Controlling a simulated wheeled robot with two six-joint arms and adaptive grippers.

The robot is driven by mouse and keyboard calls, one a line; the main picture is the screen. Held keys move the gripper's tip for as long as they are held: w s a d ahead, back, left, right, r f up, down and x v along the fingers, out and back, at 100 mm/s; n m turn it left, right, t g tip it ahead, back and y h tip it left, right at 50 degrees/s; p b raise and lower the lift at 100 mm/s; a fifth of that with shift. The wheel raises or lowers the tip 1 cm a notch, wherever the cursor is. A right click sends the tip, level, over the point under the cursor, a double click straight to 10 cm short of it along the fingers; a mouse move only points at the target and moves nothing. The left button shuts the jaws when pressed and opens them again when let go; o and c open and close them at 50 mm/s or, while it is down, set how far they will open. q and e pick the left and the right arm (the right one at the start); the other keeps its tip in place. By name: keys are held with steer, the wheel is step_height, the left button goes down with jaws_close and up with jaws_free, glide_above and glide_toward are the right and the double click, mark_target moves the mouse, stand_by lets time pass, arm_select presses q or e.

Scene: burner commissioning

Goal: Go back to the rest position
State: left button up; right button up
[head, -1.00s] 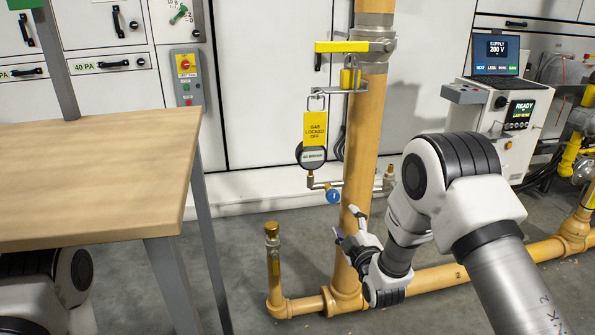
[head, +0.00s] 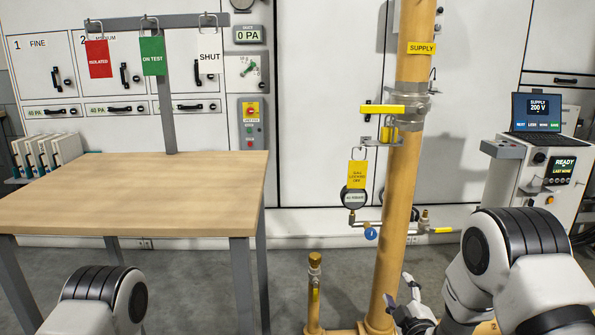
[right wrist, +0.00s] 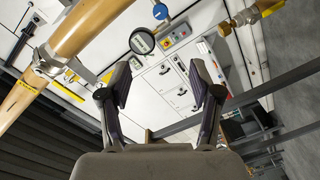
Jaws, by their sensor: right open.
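My right gripper (head: 402,300) is low at the right in the head view, in front of the foot of the yellow supply pipe (head: 402,170). In the right wrist view its two fingers (right wrist: 163,95) stand wide apart with nothing between them. The right arm comes in from the lower right. My left arm shows only as a rounded joint at the lower left, and the left gripper is not in view.
A wooden table (head: 130,190) stands at the left, with red, green and white tags hanging above. A gauge with a yellow tag (head: 358,175) and a blue-knobbed valve (head: 371,233) sit beside the pipe. A short capped pipe (head: 315,280) rises nearby. A console (head: 535,175) stands at the right.

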steer(key=s+r+m+g+p, duration=0.1)
steer(key=s+m+g+p, duration=0.3)
steer(key=s+p, duration=0.5)
steer(key=s+r+m+g+p, duration=0.1)
steer(key=s+m+g+p, duration=0.3)
steer(key=s, duration=1.5)
steer(key=s+d+r+m+g+p, duration=0.1)
steer(key=s+m+g+p, duration=0.3)
steer(key=s+g+p, duration=0.5)
steer(key=s+p, duration=0.5)
steer(key=s, duration=0.1)
steer(key=shift+r+h+p, duration=0.3)
steer(key=shift+r+p, duration=0.05)
steer(key=shift+r, duration=0.05)
